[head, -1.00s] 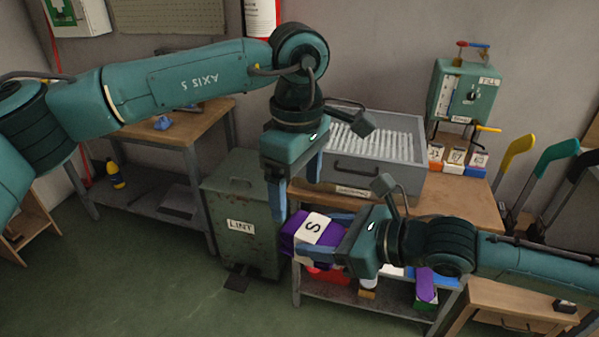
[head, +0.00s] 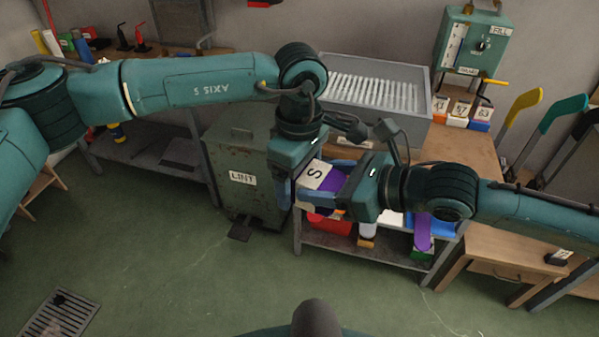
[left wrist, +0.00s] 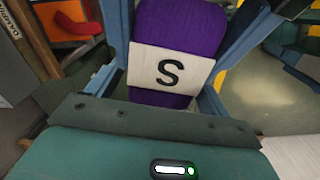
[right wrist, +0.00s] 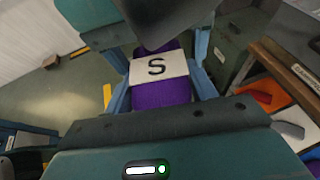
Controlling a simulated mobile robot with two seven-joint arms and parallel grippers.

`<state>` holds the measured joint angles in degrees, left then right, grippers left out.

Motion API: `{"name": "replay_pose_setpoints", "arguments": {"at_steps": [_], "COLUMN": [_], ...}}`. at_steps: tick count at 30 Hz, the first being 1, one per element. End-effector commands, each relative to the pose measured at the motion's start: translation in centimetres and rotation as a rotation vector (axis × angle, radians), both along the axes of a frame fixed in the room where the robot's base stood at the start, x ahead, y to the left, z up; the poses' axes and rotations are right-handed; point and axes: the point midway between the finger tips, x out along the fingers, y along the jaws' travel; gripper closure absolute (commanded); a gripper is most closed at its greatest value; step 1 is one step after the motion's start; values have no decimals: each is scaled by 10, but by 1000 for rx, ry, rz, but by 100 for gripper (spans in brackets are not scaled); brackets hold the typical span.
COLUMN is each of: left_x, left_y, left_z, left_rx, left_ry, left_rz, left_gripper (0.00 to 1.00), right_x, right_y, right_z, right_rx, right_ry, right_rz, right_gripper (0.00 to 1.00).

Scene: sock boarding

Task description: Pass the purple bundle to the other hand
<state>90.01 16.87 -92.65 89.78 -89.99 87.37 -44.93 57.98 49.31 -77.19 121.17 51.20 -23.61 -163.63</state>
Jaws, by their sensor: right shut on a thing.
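The purple bundle (head: 333,184), with a white band marked S, is held in the air at the middle of the head view. My right gripper (head: 326,179) is shut on it, coming from the right. My left gripper (head: 297,184) points down over the bundle's left end, its fingers open. In the left wrist view the bundle (left wrist: 180,28) stands between the two blue left fingers, with a gap visible on its right side. In the right wrist view the bundle (right wrist: 162,93) lies between the right fingers, and my left gripper covers its far end.
A green LINT bin (head: 240,190) stands behind and left of the grippers. A bench (head: 455,165) with a grey tray box (head: 370,110) is behind them. A lower shelf under it holds a red bin (head: 328,224) and other items. Open floor lies in front.

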Motion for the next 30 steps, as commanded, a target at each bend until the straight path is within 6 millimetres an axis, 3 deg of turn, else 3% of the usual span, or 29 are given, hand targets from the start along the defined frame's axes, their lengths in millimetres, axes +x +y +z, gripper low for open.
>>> {"name": "replay_pose_setpoints", "arguments": {"at_steps": [17,18,26,30], "left_x": [0,0,0,0], "left_y": [0,0,0,0], "left_z": [1,1,1,1], "left_rx": [0,-2,-1,-1], "left_ry": [-1,-1,0,0], "left_rz": [0,0,0,0], "left_gripper": [68,68,68,68], "right_x": [0,0,0,0], "right_y": [0,0,0,0], "right_z": [0,0,0,0], "right_rx": [1,1,0,0], "right_ry": [0,0,0,0], "right_rz": [1,1,1,0], "right_gripper": [68,41,20,18]}}
